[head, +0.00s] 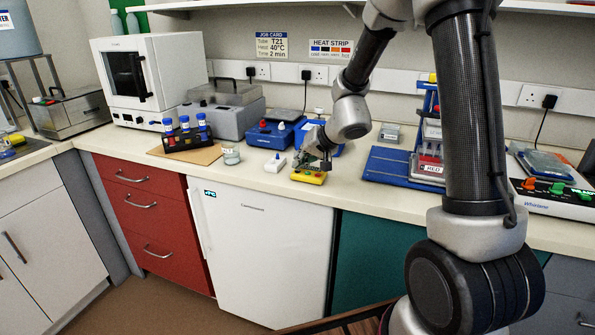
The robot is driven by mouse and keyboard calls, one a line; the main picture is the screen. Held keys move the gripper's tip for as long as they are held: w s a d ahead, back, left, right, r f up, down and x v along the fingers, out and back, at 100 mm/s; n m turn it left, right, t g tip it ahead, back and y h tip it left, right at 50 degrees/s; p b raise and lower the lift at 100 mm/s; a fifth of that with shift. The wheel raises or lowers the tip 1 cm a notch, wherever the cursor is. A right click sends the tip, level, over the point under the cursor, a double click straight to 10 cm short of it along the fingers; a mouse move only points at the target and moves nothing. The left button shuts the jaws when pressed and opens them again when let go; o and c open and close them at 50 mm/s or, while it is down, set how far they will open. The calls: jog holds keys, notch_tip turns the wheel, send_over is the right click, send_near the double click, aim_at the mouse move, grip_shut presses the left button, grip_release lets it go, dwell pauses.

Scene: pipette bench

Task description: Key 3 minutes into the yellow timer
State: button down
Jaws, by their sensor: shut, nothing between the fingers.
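The yellow timer (308,178) lies on the bench top near its front edge, around the middle of the picture. Small coloured buttons show on its front side. My gripper (325,166) is shut and empty, pointing down right at the timer's upper right part. It hides part of the timer, including any display. I cannot tell whether the fingertips touch a button or hover just above it.
A glass jar (231,154), a rack of blue-capped tubes (186,137) and blue devices (270,134) stand behind and left. A blue rack base (390,165) stands right. Bare bench separates it from the timer.

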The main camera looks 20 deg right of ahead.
aim_at(300, 170)
jog(key=shift+f, duration=0.2)
dwell(0.4)
jog(key=shift+r, duration=0.65)
jog(key=shift+r, duration=0.1)
jog(key=shift+r, duration=2.9)
jog(key=shift+f, duration=3.05)
jog(key=shift+f, duration=0.1)
